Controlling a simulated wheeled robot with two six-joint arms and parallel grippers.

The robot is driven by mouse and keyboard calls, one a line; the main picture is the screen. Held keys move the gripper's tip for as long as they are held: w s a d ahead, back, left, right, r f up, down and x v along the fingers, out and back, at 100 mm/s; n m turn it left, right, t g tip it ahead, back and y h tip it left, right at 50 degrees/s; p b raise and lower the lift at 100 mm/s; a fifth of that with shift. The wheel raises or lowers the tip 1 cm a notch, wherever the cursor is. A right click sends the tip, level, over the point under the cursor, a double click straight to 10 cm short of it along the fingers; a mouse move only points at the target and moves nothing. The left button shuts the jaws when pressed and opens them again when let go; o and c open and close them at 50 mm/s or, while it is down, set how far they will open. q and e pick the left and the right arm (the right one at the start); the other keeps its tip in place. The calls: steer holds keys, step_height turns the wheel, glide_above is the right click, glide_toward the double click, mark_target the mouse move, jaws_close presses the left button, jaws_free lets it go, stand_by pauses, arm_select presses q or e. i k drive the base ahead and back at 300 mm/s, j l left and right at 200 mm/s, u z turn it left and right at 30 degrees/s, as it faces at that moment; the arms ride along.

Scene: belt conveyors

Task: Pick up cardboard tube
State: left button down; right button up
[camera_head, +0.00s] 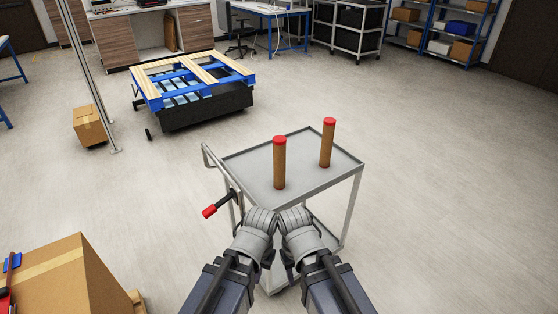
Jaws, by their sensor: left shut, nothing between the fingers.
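Two brown cardboard tubes with red caps stand upright on the cart's top tray. The nearer cardboard tube (279,166) is near the tray's middle, and the farther cardboard tube (326,147) is to its right. My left gripper (268,259) is partly hidden by its own wrist. It is shut and empty, low at the near side of the cart and apart from both tubes. My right gripper (289,267) is beside it, mostly hidden by its arm. Its fingers are too hidden to tell their state.
The grey metal cart (240,174) stands ahead of me. A red and black object (220,204) is at its left side. A large cardboard box (75,280) is at lower left. A blue pallet on a dark base (195,85) stands farther back. Floor on the right is clear.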

mark_target(279, 141)
steer(key=i+l, duration=0.15)
steer(key=l, duration=0.25)
steer(key=i+l, duration=0.2)
steer(key=l, duration=0.15)
steer(key=i+l, duration=0.15)
steer(key=l, duration=0.25)
